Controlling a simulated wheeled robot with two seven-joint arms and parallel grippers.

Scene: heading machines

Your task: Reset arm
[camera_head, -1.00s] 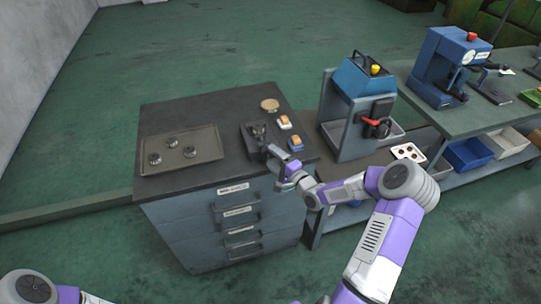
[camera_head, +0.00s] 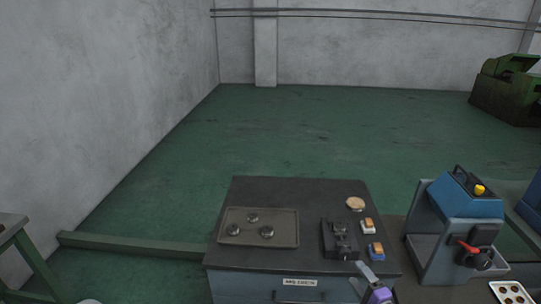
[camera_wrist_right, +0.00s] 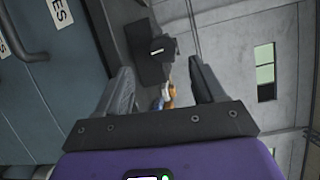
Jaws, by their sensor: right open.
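My right gripper (camera_head: 363,279) is low in the head view, at the front edge of the grey drawer cabinet (camera_head: 240,258). In the right wrist view its two fingers (camera_wrist_right: 160,85) stand apart with nothing between them. Ahead of the fingers shows a dark fixture (camera_wrist_right: 149,50), which also stands on the cabinet top in the head view (camera_head: 340,240). My left gripper is not in view.
A tray (camera_head: 284,231) with three round metal parts lies on the cabinet top. A round tan disc (camera_head: 355,203) and two small orange-topped blocks, one white (camera_head: 367,226) and one blue (camera_head: 376,251), lie at the right. A blue machine (camera_head: 460,230) stands beside the cabinet.

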